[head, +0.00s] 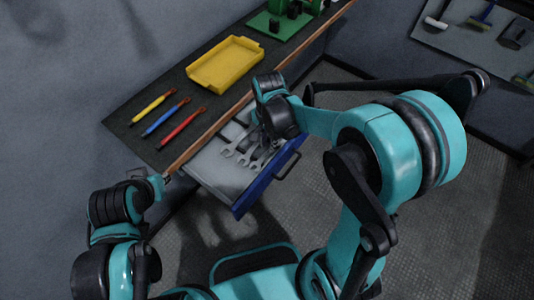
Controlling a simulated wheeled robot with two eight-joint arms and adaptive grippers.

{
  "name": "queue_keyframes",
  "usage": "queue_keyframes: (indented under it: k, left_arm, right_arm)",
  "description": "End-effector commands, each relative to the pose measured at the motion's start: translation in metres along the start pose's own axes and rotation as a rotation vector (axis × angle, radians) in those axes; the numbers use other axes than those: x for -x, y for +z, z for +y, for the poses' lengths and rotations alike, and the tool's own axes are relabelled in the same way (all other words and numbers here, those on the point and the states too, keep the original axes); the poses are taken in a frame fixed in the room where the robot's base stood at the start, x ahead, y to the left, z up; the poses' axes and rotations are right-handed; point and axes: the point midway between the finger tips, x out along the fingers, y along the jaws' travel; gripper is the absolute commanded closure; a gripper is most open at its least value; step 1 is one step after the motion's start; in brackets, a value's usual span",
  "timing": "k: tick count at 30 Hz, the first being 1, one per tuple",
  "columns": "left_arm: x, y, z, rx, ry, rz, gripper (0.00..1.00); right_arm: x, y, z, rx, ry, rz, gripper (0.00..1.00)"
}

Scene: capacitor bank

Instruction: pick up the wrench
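Several grey wrenches (229,151) lie in the open drawer (213,173), which has a blue front and a dark handle. My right gripper (262,139) is over the drawer, close to the wrenches. Its dark body covers part of them, and its fingertips are too hidden to tell whether it is open or whether it touches a wrench. My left gripper (158,182) is outside the drawer, to its left, near the bench's front edge. It is small and dark in the view, with no object visible in it, and its finger opening is unclear.
A tool board (470,40) hangs at the upper right. My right arm spans the right side over open floor.

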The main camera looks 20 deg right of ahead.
Motion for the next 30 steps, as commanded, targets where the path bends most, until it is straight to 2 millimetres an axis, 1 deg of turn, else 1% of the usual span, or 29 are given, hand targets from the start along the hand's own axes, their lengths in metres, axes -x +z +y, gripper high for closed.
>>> queue_keyframes:
  k: [1,3,6,8,13,14,15,16,26,29,30]
  left_arm:
    - [-0.007,0.005,0.0,0.0,0.0,0.0,0.81]
    - [-0.013,0.009,0.0,0.0,0.0,0.0,0.81]
    - [-0.017,0.012,0.0,0.0,0.0,0.0,0.81]
    - [-0.017,0.013,0.0,0.0,0.0,0.0,0.81]
    - [-0.016,0.011,0.0,0.0,0.0,0.0,0.81]
    - [-0.016,0.011,0.0,0.0,0.0,0.0,0.81]
    - [-0.016,0.011,0.0,0.0,0.0,0.0,0.81]
    - [-0.016,0.011,0.0,0.0,0.0,0.0,0.81]
    - [-0.015,0.011,0.0,0.0,0.0,0.0,0.81]
    - [-0.012,0.009,0.0,0.0,0.0,0.0,0.81]
    - [-0.009,0.007,0.0,0.0,0.0,0.0,0.81]
  right_arm:
    - [-0.012,0.001,-0.001,0.001,0.0,0.0,0.8]
    - [-0.024,0.001,-0.001,0.001,0.0,0.0,0.8]
    - [-0.036,0.001,-0.001,0.001,-0.001,0.0,0.8]
    - [-0.039,0.001,-0.001,0.001,-0.001,0.0,0.8]
    - [-0.037,0.001,-0.001,0.001,-0.001,0.0,0.8]
    - [-0.037,0.001,-0.001,0.001,-0.001,0.0,0.83]
    - [-0.037,0.001,-0.001,0.001,-0.001,0.0,0.94]
    - [-0.037,0.001,-0.001,0.001,-0.001,0.0,1.0]
    - [-0.036,0.001,-0.001,0.001,-0.001,0.0,1.0]
    - [-0.028,0.001,-0.001,0.001,-0.001,0.001,1.0]
    - [-0.021,0.001,-0.001,0.001,-0.001,0.001,1.0]
